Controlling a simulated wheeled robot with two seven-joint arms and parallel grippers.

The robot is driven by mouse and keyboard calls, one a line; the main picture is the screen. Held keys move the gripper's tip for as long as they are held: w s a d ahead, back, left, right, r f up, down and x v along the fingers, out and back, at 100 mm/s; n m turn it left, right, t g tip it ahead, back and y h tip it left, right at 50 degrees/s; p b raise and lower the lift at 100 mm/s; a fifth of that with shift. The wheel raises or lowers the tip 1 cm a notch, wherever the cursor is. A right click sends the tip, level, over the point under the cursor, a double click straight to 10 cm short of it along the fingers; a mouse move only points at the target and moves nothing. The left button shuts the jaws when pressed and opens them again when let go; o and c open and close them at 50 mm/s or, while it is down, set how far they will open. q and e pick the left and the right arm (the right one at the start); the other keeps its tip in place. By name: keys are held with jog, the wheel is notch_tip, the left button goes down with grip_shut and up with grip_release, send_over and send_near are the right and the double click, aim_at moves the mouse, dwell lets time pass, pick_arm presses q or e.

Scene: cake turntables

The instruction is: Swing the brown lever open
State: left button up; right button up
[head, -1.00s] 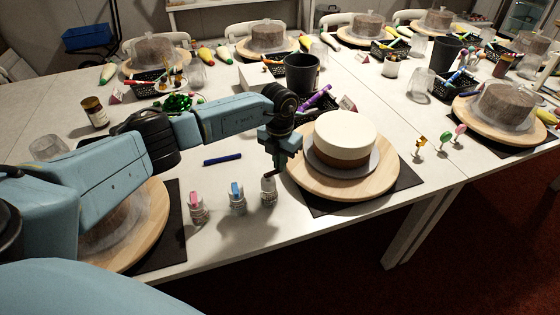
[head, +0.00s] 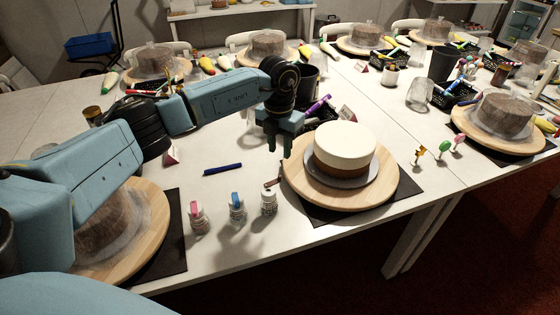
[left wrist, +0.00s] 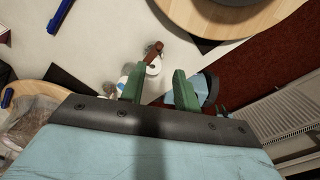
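The brown lever (head: 273,182) is on top of the rightmost of three small bottles, the white one (head: 268,203). It sticks up and out toward the upper right of the bottle top. In the left wrist view the brown lever (left wrist: 153,51) slants off the pale bottle top, just beyond my fingertips. My left gripper (head: 280,148) is open and empty, above and behind the bottle, apart from the lever. Its two green fingers show spread in the left wrist view (left wrist: 157,82). My right gripper is in neither view.
Bottles with a pink lever (head: 195,209) and a blue lever (head: 236,200) stand to the left. A blue marker (head: 222,169) lies behind them. A cake (head: 345,147) on a wooden turntable (head: 305,196) stands close on the right. The table front edge is bare.

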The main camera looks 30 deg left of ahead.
pick_arm(q)
jog(key=shift+r, duration=2.15)
